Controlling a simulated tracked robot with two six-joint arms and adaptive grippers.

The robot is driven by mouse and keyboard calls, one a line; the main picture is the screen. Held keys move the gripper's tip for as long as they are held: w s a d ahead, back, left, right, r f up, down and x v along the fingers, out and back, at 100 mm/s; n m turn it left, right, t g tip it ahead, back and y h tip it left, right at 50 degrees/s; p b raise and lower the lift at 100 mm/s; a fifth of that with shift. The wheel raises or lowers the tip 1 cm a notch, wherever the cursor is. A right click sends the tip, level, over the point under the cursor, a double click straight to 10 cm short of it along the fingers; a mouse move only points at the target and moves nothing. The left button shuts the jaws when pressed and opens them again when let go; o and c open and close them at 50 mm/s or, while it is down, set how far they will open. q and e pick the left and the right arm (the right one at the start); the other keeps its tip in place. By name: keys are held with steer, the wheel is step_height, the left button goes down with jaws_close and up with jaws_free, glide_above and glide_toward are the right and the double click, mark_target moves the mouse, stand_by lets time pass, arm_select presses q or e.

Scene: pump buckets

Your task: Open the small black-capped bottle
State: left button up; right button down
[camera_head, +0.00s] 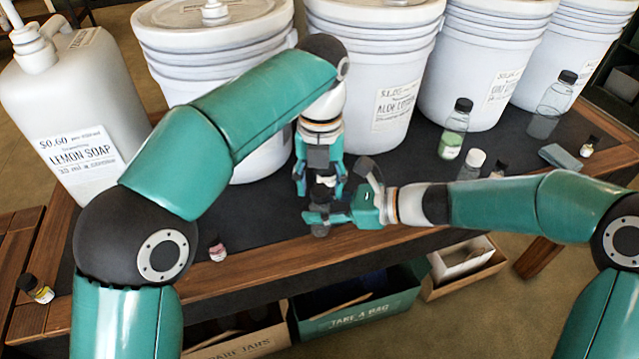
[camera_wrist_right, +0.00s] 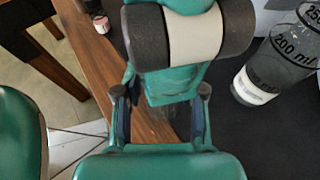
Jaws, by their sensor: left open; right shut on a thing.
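The small bottle (camera_head: 320,230) is held upright near the table's front edge; only dark bits of it show past the fingers. Its black cap (camera_head: 326,181) sits just above my right gripper. My right gripper (camera_head: 322,214) comes in from the right and is shut on the bottle's body. My left gripper (camera_head: 321,186) points down from above, open, with its fingers on either side of the cap; I cannot tell if they touch it. In the right wrist view my left gripper blocks most of the bottle between the right fingers (camera_wrist_right: 160,118).
White buckets (camera_head: 375,85) line the back, with a lemon soap jug (camera_head: 75,110) at left. A green-filled bottle (camera_head: 455,130), a clear bottle (camera_head: 553,105) and a white-capped bottle (camera_head: 471,165) stand at right. A small pink bottle (camera_head: 217,250) stands near the front edge.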

arm_select(q)
steer(key=shift+f, duration=0.3)
